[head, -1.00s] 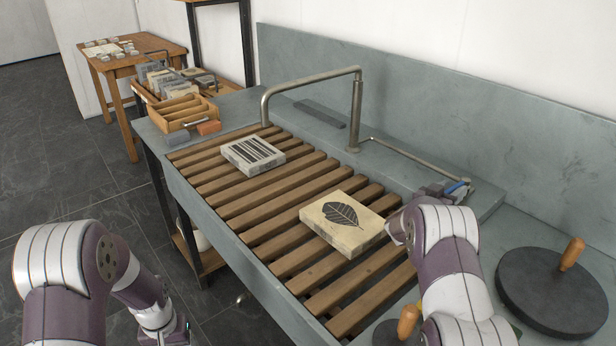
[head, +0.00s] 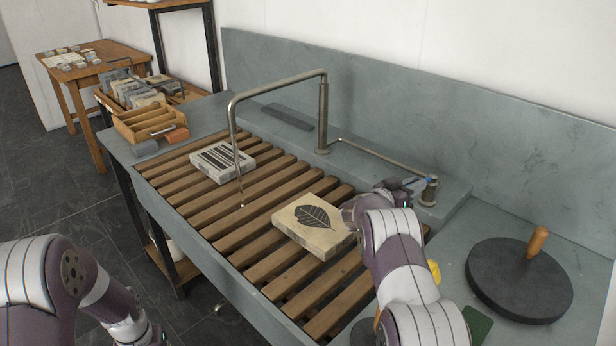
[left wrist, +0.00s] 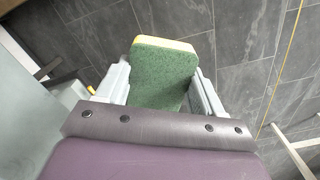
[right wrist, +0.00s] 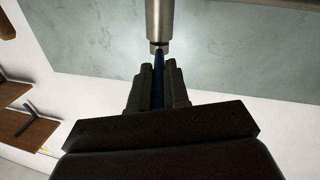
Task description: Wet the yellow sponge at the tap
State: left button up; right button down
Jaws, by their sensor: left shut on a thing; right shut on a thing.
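The yellow sponge (left wrist: 166,42) shows in the left wrist view, its green face toward the camera and its yellow edge at the top. My left gripper (left wrist: 162,80) is shut on it, with dark floor tiles behind. In the head view the left hand and the sponge are out of frame. The tap (head: 323,115) arches over the slatted sink (head: 215,222); a thin stream runs from its spout down to the slats. My right gripper (head: 412,188) is shut on the blue lever (right wrist: 158,75) at the tap's metal valve (head: 429,190).
A leaf-printed stone (head: 312,222) and a striped stone (head: 222,160) lie on the slats. A round black slab with a wooden handle (head: 520,280) stands at right. A wooden rack (head: 150,122) stands at the far left end. Slats between the stones are clear.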

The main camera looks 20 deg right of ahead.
jog(key=c, duration=1.1)
grip_release()
jog(key=v, duration=1.2)
jog(key=shift+w, duration=0.1)
